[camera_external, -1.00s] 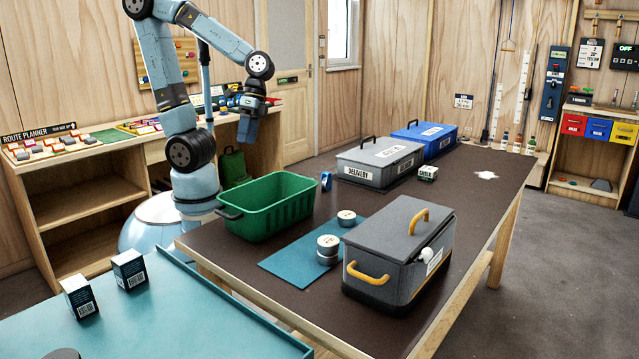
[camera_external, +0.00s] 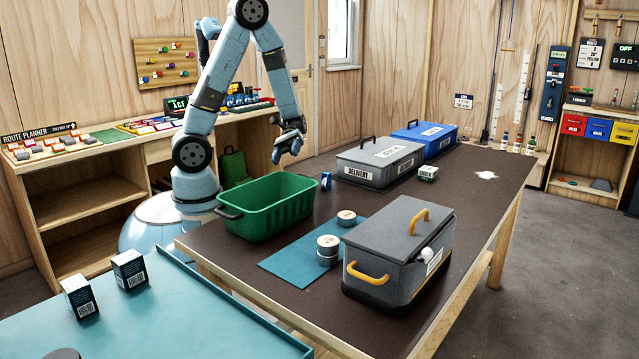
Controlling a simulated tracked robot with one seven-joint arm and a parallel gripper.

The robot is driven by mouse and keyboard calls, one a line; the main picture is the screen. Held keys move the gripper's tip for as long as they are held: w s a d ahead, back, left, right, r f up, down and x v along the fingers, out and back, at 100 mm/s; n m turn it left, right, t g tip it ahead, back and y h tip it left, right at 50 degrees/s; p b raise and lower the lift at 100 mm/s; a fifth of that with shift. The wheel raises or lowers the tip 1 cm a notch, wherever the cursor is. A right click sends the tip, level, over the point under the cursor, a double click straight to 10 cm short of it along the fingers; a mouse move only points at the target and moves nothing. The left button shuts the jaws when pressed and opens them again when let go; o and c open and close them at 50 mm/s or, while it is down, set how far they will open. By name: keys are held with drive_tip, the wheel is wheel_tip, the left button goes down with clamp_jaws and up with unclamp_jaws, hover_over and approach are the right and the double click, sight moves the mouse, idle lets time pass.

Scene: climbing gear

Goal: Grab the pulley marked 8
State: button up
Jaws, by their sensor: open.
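My gripper (camera_external: 286,153) hangs in the air beyond the far-left edge of the dark table, above and behind the green crate. Its jaws are open and I see nothing between them. No pulley marked 8 can be made out in this view. Small blue, yellow and green items (camera_external: 240,97) stand on the back bench, left of my forearm; they are too small to identify and no number on them is readable.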

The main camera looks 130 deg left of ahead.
drive_tip(key=s+a+f+n+t+y, duration=0.4)
drive_tip(key=a+f+n+t+y, duration=0.15)
drive_tip(key=a+n+t, duration=0.35)
drive_tip(key=n+y, duration=0.9)
approach(323, 176)
drive_tip(key=w, duration=0.3)
drive_tip(key=w+a, duration=0.1)
drive_tip(key=w, duration=0.2)
drive_tip(key=w+a+f, duration=0.1)
drive_tip(key=w, duration=0.2)
drive_tip(key=shift+a+f, duration=0.1)
drive_tip(key=shift+a, duration=0.15)
drive_tip(key=shift+c, duration=0.5)
drive_tip(key=shift+s, duration=0.1)
drive_tip(key=c, duration=1)
